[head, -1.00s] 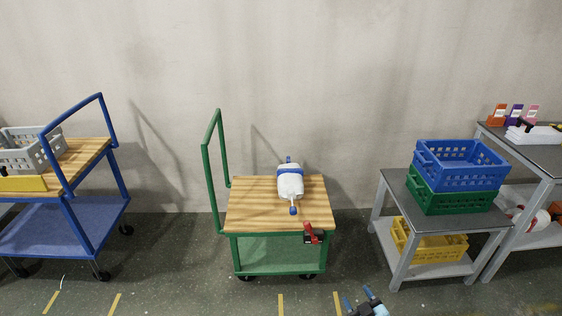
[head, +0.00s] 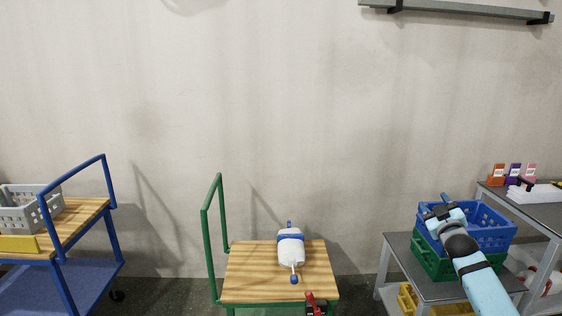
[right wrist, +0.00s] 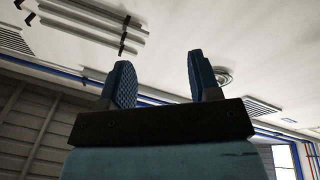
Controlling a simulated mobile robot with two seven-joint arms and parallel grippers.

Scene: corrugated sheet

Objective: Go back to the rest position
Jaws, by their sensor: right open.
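My right gripper (head: 443,204) is raised at the right of the head view, with its light blue arm coming up from the lower right. It overlaps the blue crate in the picture. In the right wrist view its two blue fingers (right wrist: 160,82) stand wide apart with nothing between them, and the ceiling is behind them. My left gripper is in neither view.
A green cart (head: 240,290) with a wooden top carries a white and blue roller-like object (head: 291,248) and a red clamp-like item (head: 315,303). A blue crate (head: 490,236) sits on a green crate (head: 430,262) on a grey table. A blue cart (head: 110,250) stands left.

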